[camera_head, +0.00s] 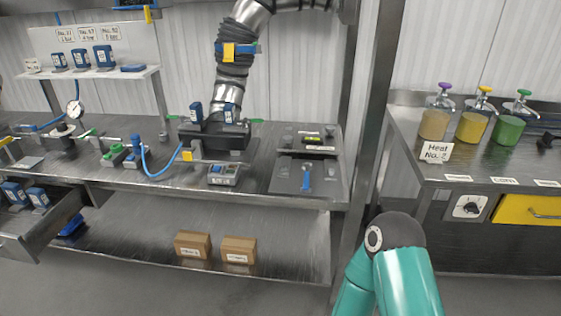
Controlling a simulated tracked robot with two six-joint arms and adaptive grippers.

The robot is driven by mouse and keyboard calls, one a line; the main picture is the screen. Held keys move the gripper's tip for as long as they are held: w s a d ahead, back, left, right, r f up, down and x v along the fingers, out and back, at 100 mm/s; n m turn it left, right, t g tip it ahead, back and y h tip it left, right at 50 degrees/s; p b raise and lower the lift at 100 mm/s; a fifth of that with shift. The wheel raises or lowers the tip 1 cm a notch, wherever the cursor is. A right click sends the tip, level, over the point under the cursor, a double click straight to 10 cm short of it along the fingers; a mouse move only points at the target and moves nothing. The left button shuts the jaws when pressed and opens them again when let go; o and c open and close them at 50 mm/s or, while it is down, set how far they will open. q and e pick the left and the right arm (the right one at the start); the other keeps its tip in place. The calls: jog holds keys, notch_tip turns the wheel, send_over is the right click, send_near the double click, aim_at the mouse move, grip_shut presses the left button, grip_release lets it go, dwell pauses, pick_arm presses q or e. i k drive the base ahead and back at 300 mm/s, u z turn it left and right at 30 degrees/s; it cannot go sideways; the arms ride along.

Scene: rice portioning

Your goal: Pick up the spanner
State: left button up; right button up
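A blue spanner (306,180) lies on a dark flat panel (285,178) at the right end of the steel workbench (255,176). Its head points to the back and its handle to the front edge. Nothing touches it. Neither of my grippers is in the view. Only teal links of one of my arms show at the lower right, in front of and below the bench.
A small grey box (223,175) stands left of the panel. A flexible metal duct (231,70) hangs over a dark block (214,137). A post (366,100) separates this bench from the right counter (470,178). An open drawer (50,232) juts out at left.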

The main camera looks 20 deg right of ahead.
aim_at(306, 178)
jog(key=z, duration=0.05)
jog(key=i, duration=0.85)
jog(key=z, duration=0.45)
